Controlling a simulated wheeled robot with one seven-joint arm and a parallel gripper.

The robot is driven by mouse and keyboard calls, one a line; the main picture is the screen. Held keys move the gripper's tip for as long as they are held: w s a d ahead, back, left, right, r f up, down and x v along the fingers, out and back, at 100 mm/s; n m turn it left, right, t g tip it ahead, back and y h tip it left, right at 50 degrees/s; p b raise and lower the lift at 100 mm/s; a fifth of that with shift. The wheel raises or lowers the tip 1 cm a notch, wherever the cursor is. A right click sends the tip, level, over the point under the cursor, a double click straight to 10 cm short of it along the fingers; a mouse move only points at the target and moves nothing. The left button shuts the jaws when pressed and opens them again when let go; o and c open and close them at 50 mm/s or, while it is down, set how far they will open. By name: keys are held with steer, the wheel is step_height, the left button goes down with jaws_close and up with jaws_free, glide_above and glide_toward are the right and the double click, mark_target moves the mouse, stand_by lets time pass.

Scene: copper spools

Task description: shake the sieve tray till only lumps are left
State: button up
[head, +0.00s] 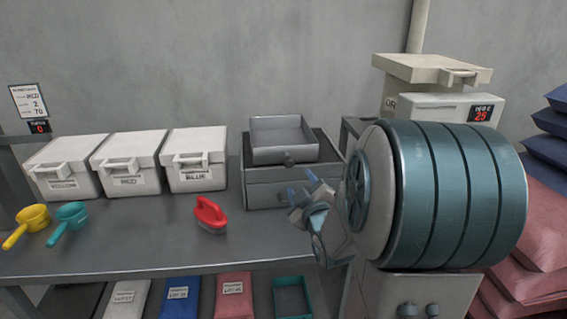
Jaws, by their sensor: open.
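The grey sieve tray (284,156) sits at the back of the bench on top of a grey box-like stand (273,185). My gripper (302,186) is open and empty, with blue-tipped fingers. It is in front of the stand's right side, below and to the right of the tray handle, apart from the handle.
Lidded white bins marked yellow (66,168), red (128,167) and blue (197,163) stand left. A red brush (210,215), a yellow scoop (27,224) and a teal scoop (69,221) lie on the bench. A large teal drum (455,195) blocks the right.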

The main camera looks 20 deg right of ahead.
mark_target(290, 164)
steer(key=w+p, duration=0.3)
steer(key=w, duration=0.1)
steer(key=w+d+p, duration=0.1)
steer(key=w+p, duration=0.2)
steer(key=w, duration=0.2)
steer(key=w+d+p, duration=0.1)
steer(key=w+p, duration=0.2)
steer(key=w, duration=0.1)
steer(key=shift+w+d+p, duration=0.2)
steer(key=shift+w+p, duration=0.1)
stand_by(0.3)
